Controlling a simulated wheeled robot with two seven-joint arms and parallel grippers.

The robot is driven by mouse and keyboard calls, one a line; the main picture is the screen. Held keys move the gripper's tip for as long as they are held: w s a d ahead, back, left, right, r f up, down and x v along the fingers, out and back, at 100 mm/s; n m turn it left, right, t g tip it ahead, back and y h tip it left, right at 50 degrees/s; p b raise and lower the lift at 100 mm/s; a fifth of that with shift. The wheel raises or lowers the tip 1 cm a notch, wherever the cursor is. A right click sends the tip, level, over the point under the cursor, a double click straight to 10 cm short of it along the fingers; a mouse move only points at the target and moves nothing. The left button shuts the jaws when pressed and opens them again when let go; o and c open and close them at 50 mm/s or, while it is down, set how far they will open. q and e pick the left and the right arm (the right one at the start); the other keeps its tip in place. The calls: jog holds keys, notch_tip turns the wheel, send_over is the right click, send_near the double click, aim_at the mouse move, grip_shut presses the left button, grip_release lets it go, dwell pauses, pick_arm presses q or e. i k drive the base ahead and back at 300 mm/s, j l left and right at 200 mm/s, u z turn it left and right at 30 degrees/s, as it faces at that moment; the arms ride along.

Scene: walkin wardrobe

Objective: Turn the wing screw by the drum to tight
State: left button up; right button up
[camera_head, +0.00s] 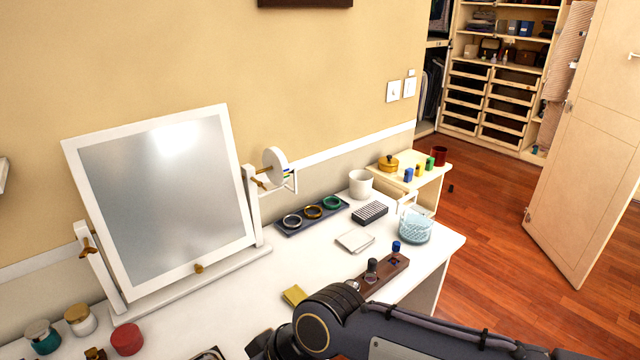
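A white-framed tilting mirror (165,200) stands on the white dressing table, held between two posts. A white drum (275,164) sits at the top of its right post. A small brass wing screw (261,184) is on that post just below and left of the drum; how tight it is cannot be told. Another brass wing screw (88,247) is on the left post. My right arm comes in from the right along the bottom edge and bends down near the table front; its gripper fingers are not visible. My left arm is not in view.
On the table (215,283) are a ring tray (312,214), a white cup (361,183), a glass bowl (415,226), a brown wooden stand (385,279), a yellow block (294,295) and a red round box (126,339). A small side shelf (433,171) holds colored pieces.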

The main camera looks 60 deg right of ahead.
aim_at(259, 183)
jog(key=l+z, duration=0.1)
jog(key=z, duration=1.4)
jog(key=i+l+u, duration=0.1)
jog(key=l+u, duration=0.15)
jog(key=u, duration=0.25)
jog(key=i+l+u, duration=0.1)
jog(key=l+u, duration=0.2)
jog(key=u, duration=0.15)
jog(key=l+u, duration=0.3)
jog(key=u, duration=0.2)
